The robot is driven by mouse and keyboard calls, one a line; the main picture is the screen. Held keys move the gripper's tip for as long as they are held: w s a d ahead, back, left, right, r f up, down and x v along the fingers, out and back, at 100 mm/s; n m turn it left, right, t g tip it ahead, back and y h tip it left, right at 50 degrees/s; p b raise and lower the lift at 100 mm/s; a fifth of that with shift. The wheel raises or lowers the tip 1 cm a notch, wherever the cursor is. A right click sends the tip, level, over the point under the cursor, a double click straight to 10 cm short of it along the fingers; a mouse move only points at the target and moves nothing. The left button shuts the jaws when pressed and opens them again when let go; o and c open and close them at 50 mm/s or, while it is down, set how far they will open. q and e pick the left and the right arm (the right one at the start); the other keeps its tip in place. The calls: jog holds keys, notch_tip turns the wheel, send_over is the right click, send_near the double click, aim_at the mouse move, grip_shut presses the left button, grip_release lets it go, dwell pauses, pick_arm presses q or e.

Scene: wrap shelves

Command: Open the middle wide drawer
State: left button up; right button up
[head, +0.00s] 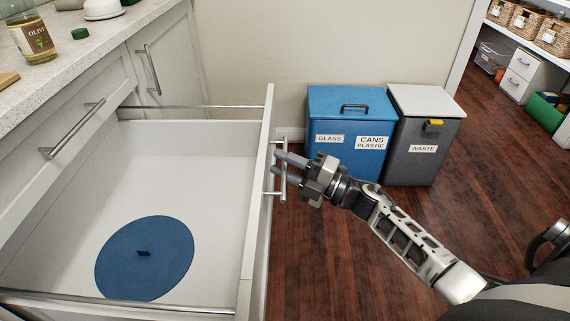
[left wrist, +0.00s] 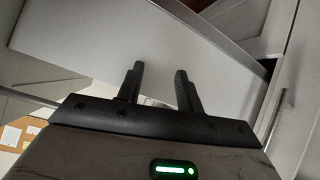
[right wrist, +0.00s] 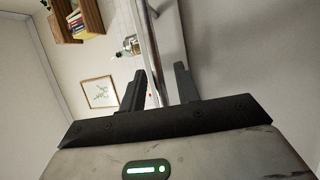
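The wide drawer (head: 206,154) is pulled well out from the white counter, its inside in plain view. Its front panel (head: 258,210) carries a silver bar handle (head: 283,191). My right gripper (head: 276,162) is at this handle, its two fingers apart and reaching to the bar. In the right wrist view the fingers (right wrist: 160,88) are spread, with a metal bar running into the space between them; contact cannot be told. My left gripper (left wrist: 160,88) shows only in the left wrist view, fingers apart and nothing between them, near pale cabinet panels.
A round blue lid-like disc (head: 145,258) lies in the drawer. A blue recycling bin (head: 347,128) and a grey waste bin (head: 424,135) stand by the wall beyond the drawer. A bottle (head: 35,38) stands on the counter (head: 110,42). The wood floor (head: 340,270) right of the drawer has free room.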

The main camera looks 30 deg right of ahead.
jog(key=shift+d, duration=0.1)
jog(key=v, duration=1.6)
